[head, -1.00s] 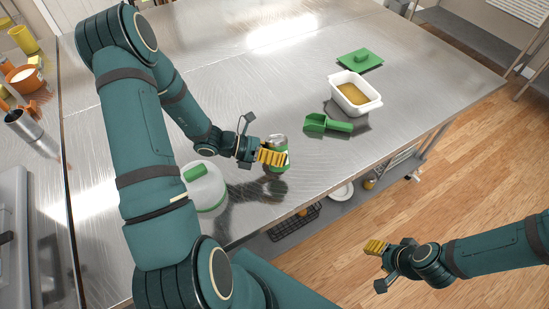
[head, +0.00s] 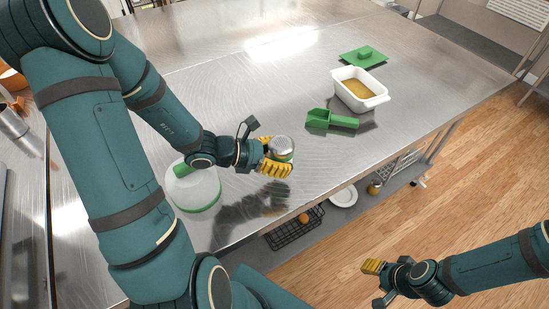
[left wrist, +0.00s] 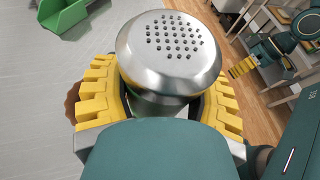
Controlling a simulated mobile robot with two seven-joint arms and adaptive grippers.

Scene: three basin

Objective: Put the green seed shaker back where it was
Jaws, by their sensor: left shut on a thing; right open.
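The green seed shaker (head: 282,148) has a silver domed lid with holes. My left gripper (head: 276,160) is shut on it and holds it upright above the steel table. In the left wrist view the shaker's lid (left wrist: 170,52) sits between the yellow fingers of my left gripper (left wrist: 165,100), and most of its green body is hidden. A dark reflection lies on the table below and in front of it. My right gripper (head: 374,281) is open and empty, over the floor beyond the table's front edge.
A white container with a green-trimmed base (head: 196,190) stands close left of my left gripper. A green scoop (head: 331,120), a white tub with yellowish contents (head: 358,90) and a green lid (head: 363,56) lie to the right. The steel table (head: 235,85) is clear behind.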

